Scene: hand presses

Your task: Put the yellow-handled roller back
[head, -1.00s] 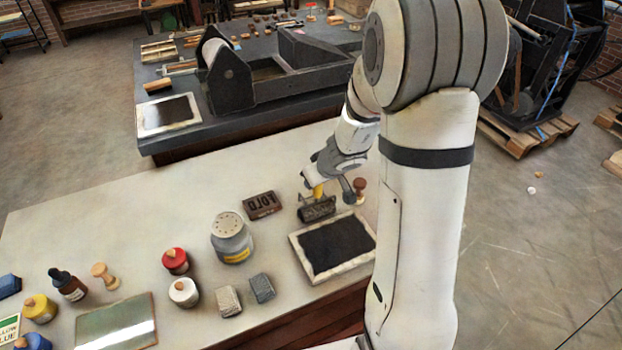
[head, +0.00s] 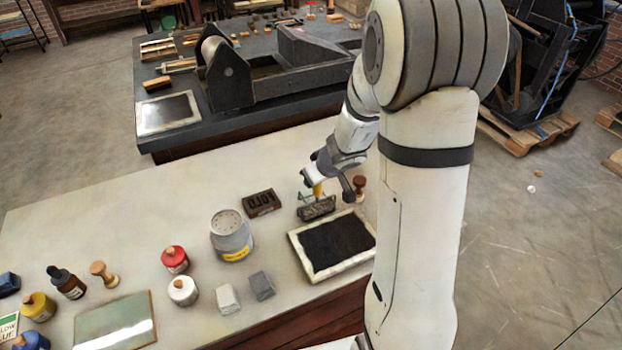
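The yellow-handled roller (head: 318,189) is near the right end of the pale table, just behind the white-framed dark slab. Its yellow handle points up, and a dark grey, block-like part (head: 317,209) shows below it. I cannot tell whether that part is the roller's head or a rest under it. My gripper (head: 320,181) reaches down to the handle from above. The handle's top is hidden at the gripper. The fingers are too small and covered to show whether they are closed on it.
A dark lettered block (head: 262,203) lies left of the roller, a wooden-handled stamp (head: 360,184) right of it. The white-framed slab (head: 297,259) is in front. A grey jar (head: 231,237) and several small pots stand further left. The table's back left is clear.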

